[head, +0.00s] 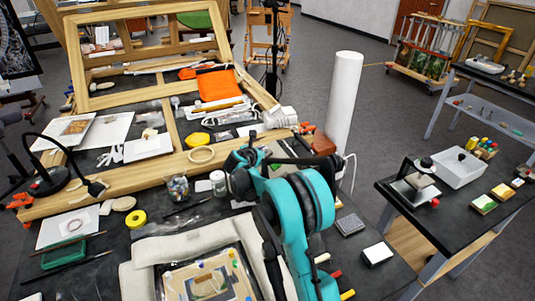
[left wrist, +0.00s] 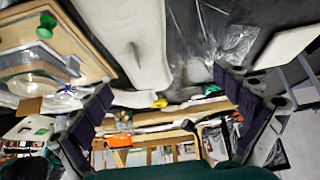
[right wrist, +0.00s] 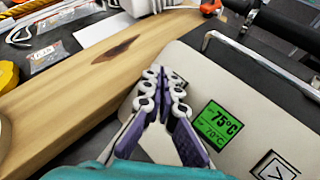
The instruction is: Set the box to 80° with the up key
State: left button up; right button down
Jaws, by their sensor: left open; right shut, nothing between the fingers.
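The box (right wrist: 240,90) is a pale case with a green display (right wrist: 219,122) in the right wrist view. The display shows a large 75°C above a smaller 70°C. One key (right wrist: 178,78) is mostly hidden behind my right fingertips; its symbol cannot be read. Another key (right wrist: 275,168) with a V-like mark sits at the lower edge. My right gripper (right wrist: 163,77) is shut and empty, its tips at the hidden key; whether they touch cannot be told. In the head view my teal right arm covers most of the box. My left gripper (left wrist: 165,85) is open and empty.
A wooden frame bar (right wrist: 95,75) runs beside the box. A white roll (head: 345,95) stands upright behind it. A framed piece (head: 205,280) lies on the near bench amid pale padding. A side table (head: 470,215) with a white tray (head: 458,168) stands at the right.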

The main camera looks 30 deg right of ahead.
pick_arm(q)
jog(key=shift+f, duration=0.1)
pick_arm(e)
jog(key=shift+s+d+f, duration=0.15)
pick_arm(q)
jog(key=shift+s+a+f+b, duration=0.1)
jog(key=shift+f+b, duration=0.3)
jog(key=shift+b, duration=0.15)
pick_arm(e)
jog(key=shift+s+d+f, duration=0.15)
jog(key=shift+d+f, duration=0.15)
jog(key=shift+f, duration=0.2)
dwell(0.9)
pick_arm(q)
jog(key=shift+r, duration=0.15)
pick_arm(e)
jog(key=shift+a+r, duration=0.1)
pick_arm(q)
jog(key=shift+r+p, duration=0.3)
jog(key=shift+p, duration=0.15)
pick_arm(e)
jog(key=shift+w+a+r, duration=0.3)
jog(key=shift+a+r, duration=0.05)
jog(key=shift+r, duration=0.15)
